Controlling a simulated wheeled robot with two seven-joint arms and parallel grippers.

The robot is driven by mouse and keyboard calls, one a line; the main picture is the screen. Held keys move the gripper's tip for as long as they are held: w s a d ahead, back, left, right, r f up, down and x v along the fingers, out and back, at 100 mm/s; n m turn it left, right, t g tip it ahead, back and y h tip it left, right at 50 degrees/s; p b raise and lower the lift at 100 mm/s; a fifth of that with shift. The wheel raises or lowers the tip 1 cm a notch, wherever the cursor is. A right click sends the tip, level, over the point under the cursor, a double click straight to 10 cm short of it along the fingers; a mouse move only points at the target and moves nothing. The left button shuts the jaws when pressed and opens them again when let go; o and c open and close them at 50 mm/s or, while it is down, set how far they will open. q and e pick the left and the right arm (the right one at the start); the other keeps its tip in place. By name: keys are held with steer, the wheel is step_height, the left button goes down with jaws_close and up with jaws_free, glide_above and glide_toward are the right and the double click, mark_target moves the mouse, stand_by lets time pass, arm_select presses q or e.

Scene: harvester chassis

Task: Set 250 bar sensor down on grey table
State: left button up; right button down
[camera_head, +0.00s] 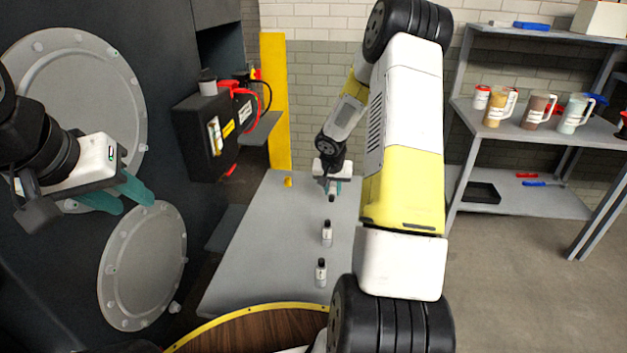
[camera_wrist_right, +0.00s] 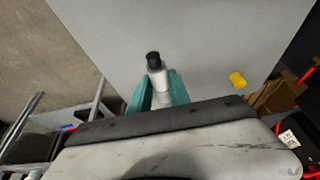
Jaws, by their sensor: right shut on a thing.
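My right gripper (camera_head: 332,186) is at the far part of the grey table (camera_head: 262,232), its teal fingers shut on a small white-grey sensor with a black cap. The held sensor (camera_wrist_right: 159,85) stands out between the fingers in the right wrist view, over the grey tabletop (camera_wrist_right: 205,45). I cannot read its label or tell whether it touches the table. Two similar sensors stand upright nearer on the table, a middle one (camera_head: 326,234) and a near one (camera_head: 320,273). My left gripper (camera_head: 138,203) is open and empty at the left, in front of the dark chassis.
A small yellow piece (camera_head: 288,182) lies on the table left of my right gripper; the right wrist view shows it too (camera_wrist_right: 237,79). A yellow post (camera_head: 275,100) stands behind the table. Shelves (camera_head: 535,120) with mugs are at the right. The table's left half is clear.

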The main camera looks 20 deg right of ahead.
mark_target(332, 195)
steer(key=shift+f, duration=0.1)
steer(key=shift+f, duration=2.9)
steer(key=shift+f, duration=0.1)
steer(key=c, duration=1.1)
jaws_free()
steer(key=v, duration=0.7)
steer(key=shift+s+r, duration=0.15)
steer(key=shift+r, duration=0.2)
